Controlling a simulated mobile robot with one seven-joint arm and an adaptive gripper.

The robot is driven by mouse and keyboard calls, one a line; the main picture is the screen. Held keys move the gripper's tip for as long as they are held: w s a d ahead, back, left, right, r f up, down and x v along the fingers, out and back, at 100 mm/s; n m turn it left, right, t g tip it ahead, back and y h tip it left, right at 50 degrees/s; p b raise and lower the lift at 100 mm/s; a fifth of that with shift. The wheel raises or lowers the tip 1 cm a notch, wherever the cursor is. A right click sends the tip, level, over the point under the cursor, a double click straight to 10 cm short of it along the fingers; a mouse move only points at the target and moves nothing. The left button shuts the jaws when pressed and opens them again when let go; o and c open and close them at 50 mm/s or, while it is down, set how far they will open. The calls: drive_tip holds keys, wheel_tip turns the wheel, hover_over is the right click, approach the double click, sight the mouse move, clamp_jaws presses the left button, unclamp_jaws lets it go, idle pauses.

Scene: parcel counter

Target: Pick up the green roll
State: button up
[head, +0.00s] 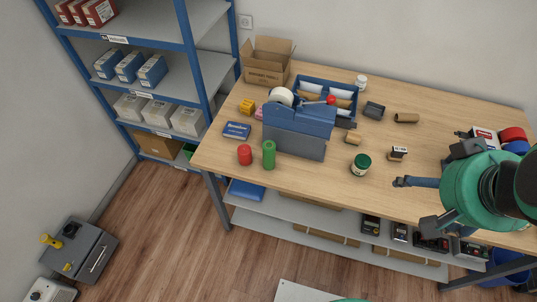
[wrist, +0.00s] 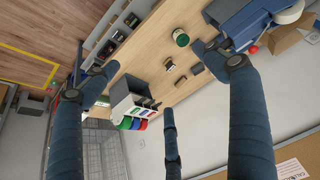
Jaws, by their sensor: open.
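The green roll (head: 269,154) is a plain green cylinder standing upright near the front edge of the wooden counter (head: 320,185), left of centre. A shorter red cylinder (head: 245,154) stands just left of it, with a small gap. My gripper (head: 425,187) is open and empty at the right of the head view, well to the right of the green roll. In the wrist view my gripper (wrist: 160,80) shows three dark fingers spread wide with nothing between them. I cannot make out the green roll in the wrist view.
A blue and grey dispenser (head: 298,130) stands close behind and right of the roll. A green jar (head: 361,165) and small brown pieces lie between roll and gripper. A blue flat box (head: 237,130) lies behind the red cylinder. A shelf unit (head: 190,60) stands left.

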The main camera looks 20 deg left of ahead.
drive_tip(key=c, duration=0.7)
